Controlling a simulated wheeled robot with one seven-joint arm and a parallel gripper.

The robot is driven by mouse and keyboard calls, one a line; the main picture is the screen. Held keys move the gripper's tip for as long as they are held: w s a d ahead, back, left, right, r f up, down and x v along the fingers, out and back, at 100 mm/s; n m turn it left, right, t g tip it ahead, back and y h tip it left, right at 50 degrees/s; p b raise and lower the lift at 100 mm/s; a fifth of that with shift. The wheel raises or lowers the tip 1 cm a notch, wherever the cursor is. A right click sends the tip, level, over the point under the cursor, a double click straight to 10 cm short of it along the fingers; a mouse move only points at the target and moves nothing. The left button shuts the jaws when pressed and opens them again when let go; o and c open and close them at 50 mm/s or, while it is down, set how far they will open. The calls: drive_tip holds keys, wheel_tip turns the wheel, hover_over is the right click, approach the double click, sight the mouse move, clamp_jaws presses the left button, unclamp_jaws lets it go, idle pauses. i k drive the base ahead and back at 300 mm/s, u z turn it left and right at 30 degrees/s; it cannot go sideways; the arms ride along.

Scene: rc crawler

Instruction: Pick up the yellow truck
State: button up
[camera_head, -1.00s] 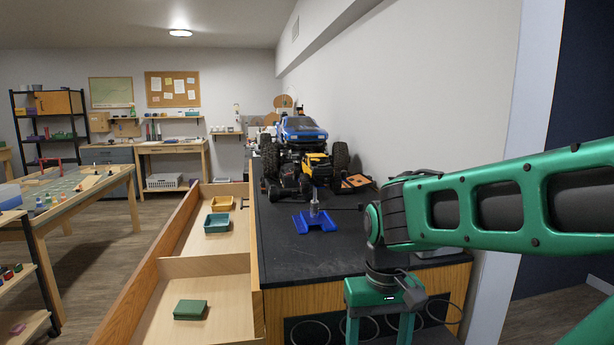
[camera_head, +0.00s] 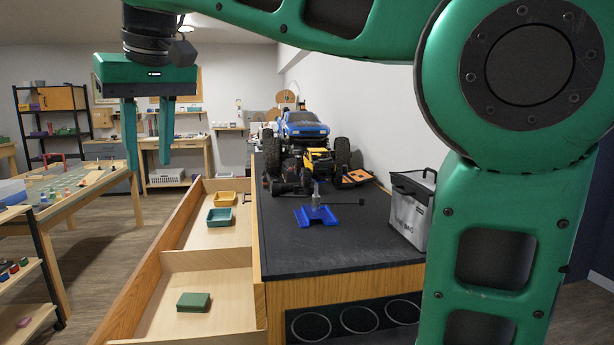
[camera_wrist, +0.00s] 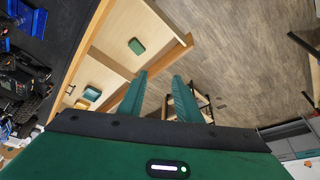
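The yellow truck (camera_head: 319,159) is small, with dark wheels, and stands on the black countertop (camera_head: 300,245) in front of a larger blue truck (camera_head: 303,124). A blue stand (camera_head: 316,215) with a grey post sits just nearer than it and partly overlaps its lower part. My gripper (camera_head: 149,165) hangs high at the upper left in the head view, well away from the yellow truck. Its two green fingers are apart with nothing between them. In the wrist view the open fingers (camera_wrist: 160,95) point down over the drawer edge and floor.
Open wooden drawers (camera_head: 205,262) left of the counter hold a green box (camera_head: 194,302), a teal tray (camera_head: 220,217) and a yellow tray (camera_head: 225,198). A grey bin (camera_head: 410,210) stands at the counter's right. The front of the countertop is clear.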

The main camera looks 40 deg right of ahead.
sight(319, 170)
drive_tip(key=u, duration=0.1)
drive_tip(key=i, duration=0.45)
drive_tip(key=z, duration=1.35)
